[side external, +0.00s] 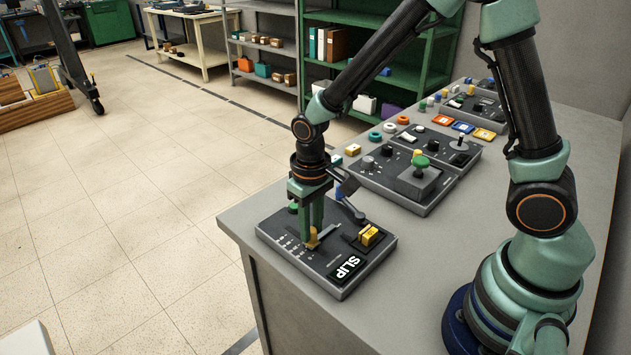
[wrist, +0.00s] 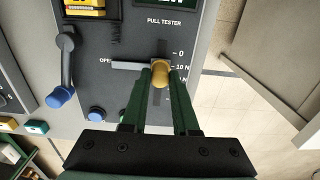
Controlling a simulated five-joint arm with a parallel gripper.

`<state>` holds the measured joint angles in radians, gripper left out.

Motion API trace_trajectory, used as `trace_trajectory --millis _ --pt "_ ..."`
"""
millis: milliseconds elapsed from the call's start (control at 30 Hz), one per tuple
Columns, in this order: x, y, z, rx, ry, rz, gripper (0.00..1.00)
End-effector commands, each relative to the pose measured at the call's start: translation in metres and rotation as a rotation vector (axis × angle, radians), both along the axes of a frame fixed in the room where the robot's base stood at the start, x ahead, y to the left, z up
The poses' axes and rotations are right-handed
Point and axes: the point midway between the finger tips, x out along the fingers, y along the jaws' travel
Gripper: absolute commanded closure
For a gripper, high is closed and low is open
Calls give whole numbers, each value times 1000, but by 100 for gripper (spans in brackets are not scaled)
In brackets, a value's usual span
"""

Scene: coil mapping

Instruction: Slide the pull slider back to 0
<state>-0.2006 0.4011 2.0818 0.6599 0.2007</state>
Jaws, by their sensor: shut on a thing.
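The pull tester panel (side external: 300,262) lies at the near corner of the bench; its "PULL TESTER" label shows in the wrist view (wrist: 205,38). The pull slider is a gold knob (side external: 312,239) in a dark slot, also seen in the wrist view (wrist: 161,73). It sits close to the 10 N mark, below the 0 mark in the wrist view. My gripper (side external: 313,228) points down and is shut on the knob, one green finger on each side. The wrist view shows the gripper (wrist: 160,78) with the lower slot partly hidden between the fingers.
Other control panels (side external: 415,170) and small coloured parts stand further along the bench. The bench edge is close beside the panel.

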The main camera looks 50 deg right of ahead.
Motion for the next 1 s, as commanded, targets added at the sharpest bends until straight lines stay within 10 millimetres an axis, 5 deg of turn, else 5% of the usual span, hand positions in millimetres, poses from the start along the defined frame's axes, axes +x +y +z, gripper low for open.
trace_trajectory --millis 1000 --pt "-19 1 1 1 -5 1 100"
